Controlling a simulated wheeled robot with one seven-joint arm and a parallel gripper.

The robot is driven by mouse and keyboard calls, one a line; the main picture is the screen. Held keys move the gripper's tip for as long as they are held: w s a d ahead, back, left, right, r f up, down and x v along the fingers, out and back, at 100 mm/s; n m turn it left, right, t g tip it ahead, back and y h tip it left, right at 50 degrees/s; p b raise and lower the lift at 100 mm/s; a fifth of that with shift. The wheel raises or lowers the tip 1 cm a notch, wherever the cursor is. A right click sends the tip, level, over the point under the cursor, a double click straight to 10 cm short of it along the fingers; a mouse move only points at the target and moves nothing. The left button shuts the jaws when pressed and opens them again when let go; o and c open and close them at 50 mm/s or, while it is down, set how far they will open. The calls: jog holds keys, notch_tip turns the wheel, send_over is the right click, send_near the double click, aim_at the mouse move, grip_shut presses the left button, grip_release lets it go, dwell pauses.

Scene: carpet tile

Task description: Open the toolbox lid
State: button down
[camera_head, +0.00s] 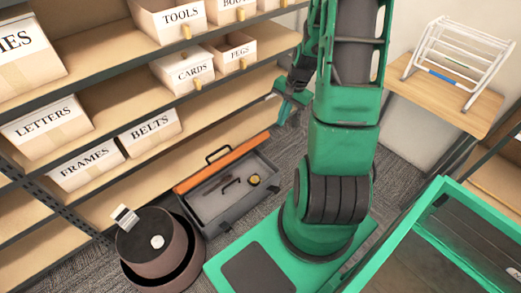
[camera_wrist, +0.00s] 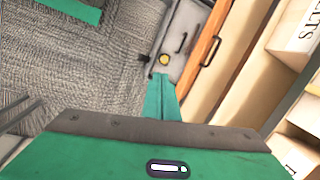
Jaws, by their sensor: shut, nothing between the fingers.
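The toolbox (camera_head: 243,209) is a grey box on the carpet, in front of the shelves. Its orange lid (camera_head: 224,167) appears swung up along the shelf side, with a black handle (camera_head: 218,153). The grey interior shows a yellow round item and a small dark curved item. The wrist view also shows the toolbox (camera_wrist: 181,35) and the orange lid (camera_wrist: 204,42). My gripper (camera_head: 284,118) is shut and empty, in the air to the right of and above the toolbox. Its closed fingers show in the wrist view (camera_wrist: 161,78), over the toolbox's end in the picture; I cannot tell the exact gap.
Shelves with labelled boxes (camera_head: 87,165) rise behind the toolbox. A round brown container (camera_head: 152,241) stands just left of it. My green base is to its right. A wooden table (camera_head: 450,95) with a white rack is at upper right.

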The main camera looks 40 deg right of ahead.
jog(key=w+d+f+m+t, duration=0.25)
jog(key=f+m, duration=0.45)
jog(key=f, duration=0.4)
jog(key=w+d+f+m+t+h, duration=0.1)
jog(key=f+m+t, duration=0.2)
jog(key=f+m, duration=0.55)
jog(key=w+d+f+m+t, duration=0.1)
jog(key=w+f+m+t, duration=0.3)
jog(key=f, duration=0.8)
jog(key=w+f+m+g, duration=0.1)
jog(key=w+f, duration=0.3)
jog(key=w, duration=0.5)
jog(key=shift+w+d+m, duration=0.1)
jog(key=shift+m, duration=0.15)
